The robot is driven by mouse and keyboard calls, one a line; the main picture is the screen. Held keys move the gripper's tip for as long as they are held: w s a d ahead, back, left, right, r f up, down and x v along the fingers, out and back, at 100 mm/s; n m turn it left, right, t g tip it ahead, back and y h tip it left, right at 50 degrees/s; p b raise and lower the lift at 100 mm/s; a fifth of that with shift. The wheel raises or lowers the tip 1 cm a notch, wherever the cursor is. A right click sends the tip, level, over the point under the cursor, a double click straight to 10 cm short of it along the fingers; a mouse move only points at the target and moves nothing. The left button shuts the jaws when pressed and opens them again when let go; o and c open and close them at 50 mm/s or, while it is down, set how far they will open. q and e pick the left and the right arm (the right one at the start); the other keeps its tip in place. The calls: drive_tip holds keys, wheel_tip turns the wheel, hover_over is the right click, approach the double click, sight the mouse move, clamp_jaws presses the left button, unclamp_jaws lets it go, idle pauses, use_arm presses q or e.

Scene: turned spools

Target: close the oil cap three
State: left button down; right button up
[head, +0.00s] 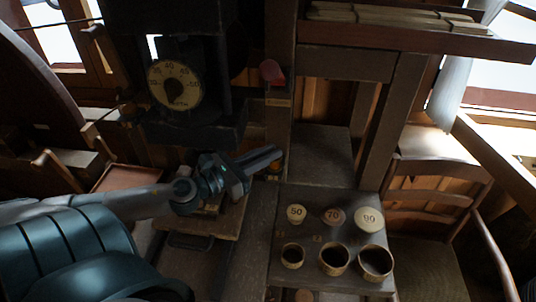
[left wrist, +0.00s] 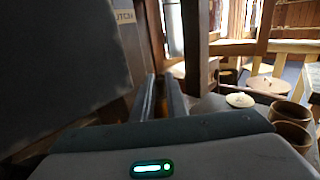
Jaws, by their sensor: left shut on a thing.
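My left gripper (head: 262,160) reaches in from the left, below the dark machine and at the left of the spool table. Its fingers are shut on a small amber thing, seemingly an oil cap. In the left wrist view the gripper (left wrist: 165,95) shows the amber cap (left wrist: 160,103) as a narrow strip between the two dark fingers. Most of the cap is hidden by the fingers, and no number on it can be read. I cannot tell whether it is seated. My right gripper is not in view.
The machine carries a round dial (head: 174,84); a red knob (head: 271,71) is on the post to its right. A grey table (head: 312,272) holds spools marked 50 (head: 296,214), 70 (head: 334,216) and 90 (head: 369,218), with three open cups in front. A chair (head: 432,195) stands at the right.

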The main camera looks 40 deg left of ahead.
use_arm(q)
drive_tip(key=c, duration=1.7)
unclamp_jaws()
drive_tip(key=shift+c, duration=0.2)
drive_tip(key=b+v, duration=0.7)
drive_tip(key=v, duration=1)
drive_tip(key=shift+s, duration=0.15)
drive_tip(key=shift+a+f, duration=0.1)
